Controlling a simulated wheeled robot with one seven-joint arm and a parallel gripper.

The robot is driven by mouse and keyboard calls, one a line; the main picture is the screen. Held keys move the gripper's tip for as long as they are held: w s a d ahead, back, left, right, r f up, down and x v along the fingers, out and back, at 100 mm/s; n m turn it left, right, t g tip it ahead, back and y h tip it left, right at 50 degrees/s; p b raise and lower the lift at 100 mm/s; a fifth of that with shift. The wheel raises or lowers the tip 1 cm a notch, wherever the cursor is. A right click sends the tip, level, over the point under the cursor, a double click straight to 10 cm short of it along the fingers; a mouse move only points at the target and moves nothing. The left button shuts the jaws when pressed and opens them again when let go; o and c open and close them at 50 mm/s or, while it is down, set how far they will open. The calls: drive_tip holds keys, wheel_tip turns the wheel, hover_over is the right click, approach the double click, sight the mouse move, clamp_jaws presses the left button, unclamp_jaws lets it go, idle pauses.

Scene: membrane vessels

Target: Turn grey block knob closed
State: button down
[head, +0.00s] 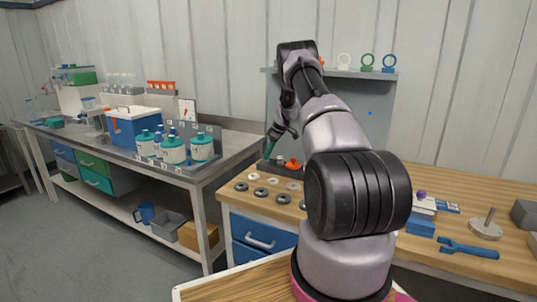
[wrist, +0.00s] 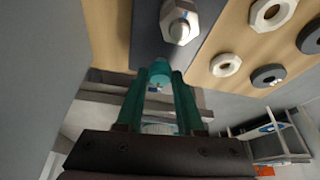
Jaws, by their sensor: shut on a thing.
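A dark grey block (wrist: 165,48) runs away from my gripper at the top of the wrist view. A teal round knob (wrist: 160,71) sits at its near end. My gripper (wrist: 160,82) is shut on this knob, with one teal finger on each side. A pale hexagonal knob with a metal tip (wrist: 180,27) stands on the block just beyond. In the head view my gripper (head: 269,150) is low over the bench, left of an orange knob (head: 293,163). The knob's turn angle cannot be told.
Several dark and pale nuts lie on the wooden bench, including a pale nut (wrist: 225,64) and a dark nut (wrist: 268,75). A blue wrench (head: 467,249) lies to the right. A left bench holds teal-capped bottles (head: 173,150) and a blue cooler (head: 132,127).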

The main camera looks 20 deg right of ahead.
drive_tip(key=m, duration=0.2)
drive_tip(key=m+t+h, duration=0.1)
drive_tip(key=m, duration=0.1)
drive_tip(key=shift+s+a+m+h, duration=0.1)
drive_tip(key=shift+a+m+h, duration=0.1)
drive_tip(key=shift+m+h, duration=0.1)
drive_tip(key=m, duration=0.2)
drive_tip(key=m+h, duration=0.1)
drive_tip(key=m, duration=0.1)
drive_tip(key=shift+a+h, duration=0.2)
drive_tip(key=shift+h, duration=0.1)
drive_tip(key=m+h, duration=0.1)
drive_tip(key=m, duration=0.4)
drive_tip(key=shift+a+h, duration=0.15)
drive_tip(key=shift+h, duration=0.25)
drive_tip(key=shift+m+g+h, duration=0.3)
drive_tip(key=shift+m+h, duration=0.4)
drive_tip(key=shift+m, duration=1.2)
drive_tip(key=c, duration=0.5)
unclamp_jaws()
